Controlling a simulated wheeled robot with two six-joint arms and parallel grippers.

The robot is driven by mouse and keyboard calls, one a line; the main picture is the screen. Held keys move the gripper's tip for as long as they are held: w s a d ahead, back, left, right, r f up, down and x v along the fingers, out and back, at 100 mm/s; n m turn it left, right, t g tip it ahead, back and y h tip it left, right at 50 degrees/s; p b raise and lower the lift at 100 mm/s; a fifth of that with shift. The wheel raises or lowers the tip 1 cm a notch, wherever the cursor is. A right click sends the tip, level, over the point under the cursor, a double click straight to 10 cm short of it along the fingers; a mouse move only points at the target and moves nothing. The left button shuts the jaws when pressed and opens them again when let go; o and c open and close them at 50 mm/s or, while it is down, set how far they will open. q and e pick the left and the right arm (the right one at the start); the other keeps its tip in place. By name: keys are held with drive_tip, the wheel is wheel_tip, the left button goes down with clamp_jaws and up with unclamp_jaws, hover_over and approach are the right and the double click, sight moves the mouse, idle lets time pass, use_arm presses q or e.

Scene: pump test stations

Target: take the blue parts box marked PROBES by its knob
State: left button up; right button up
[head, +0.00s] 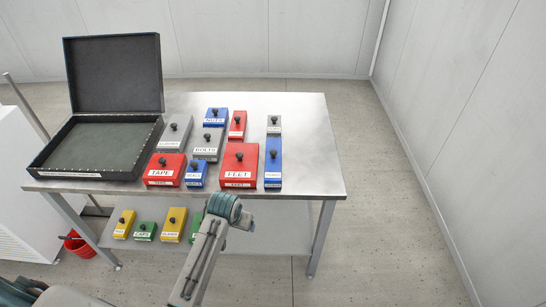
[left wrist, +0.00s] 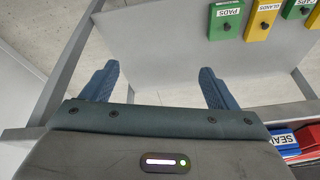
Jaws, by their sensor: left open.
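A long, narrow blue box (head: 273,171) with a dark knob on top stands at the right front of the table. Its label is too small to read surely, but it is the likeliest PROBES box. Two other blue boxes, NUTS (head: 223,123) at the back and SEALS (head: 196,180) at the front, stand farther left. My left gripper (head: 228,207) is at the table's front edge, left of and nearer than the narrow blue box. In the left wrist view its fingers (left wrist: 158,86) are apart with nothing between them. My right gripper is not in view.
A red FEET box (head: 239,158) stands just left of the narrow blue box, with a small grey box (head: 274,121) behind it. An open black case (head: 60,160) is at the left. The table's right side (head: 315,145) is clear. Yellow and green boxes sit on the lower shelf.

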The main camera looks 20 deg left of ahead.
use_arm(q)
drive_tip(key=w+d+r, duration=0.1)
drive_tip(key=w+r, duration=0.5)
drive_tip(key=r, duration=0.2)
drive_tip(key=p, duration=0.1)
approach(273, 151)
drive_tip(key=shift+h, duration=0.3)
drive_tip(key=x, duration=0.4)
drive_tip(key=shift+f+p, duration=0.35)
drive_tip(key=shift+f, duration=0.05)
drive_tip(key=shift+w+a+f+p, duration=0.1)
drive_tip(key=shift+w+f+p, duration=0.2)
drive_tip(key=shift+f, duration=0.1)
drive_tip(key=p+x, duration=0.1)
drive_tip(key=x, duration=0.2)
drive_tip(key=shift+a, duration=0.15)
drive_tip(key=shift+x, duration=0.8)
drive_tip(key=shift+r, duration=0.1)
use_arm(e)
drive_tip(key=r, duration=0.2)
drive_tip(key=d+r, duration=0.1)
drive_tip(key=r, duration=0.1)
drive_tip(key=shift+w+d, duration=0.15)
use_arm(q)
drive_tip(key=shift+t, duration=0.3)
drive_tip(key=c, duration=1.2)
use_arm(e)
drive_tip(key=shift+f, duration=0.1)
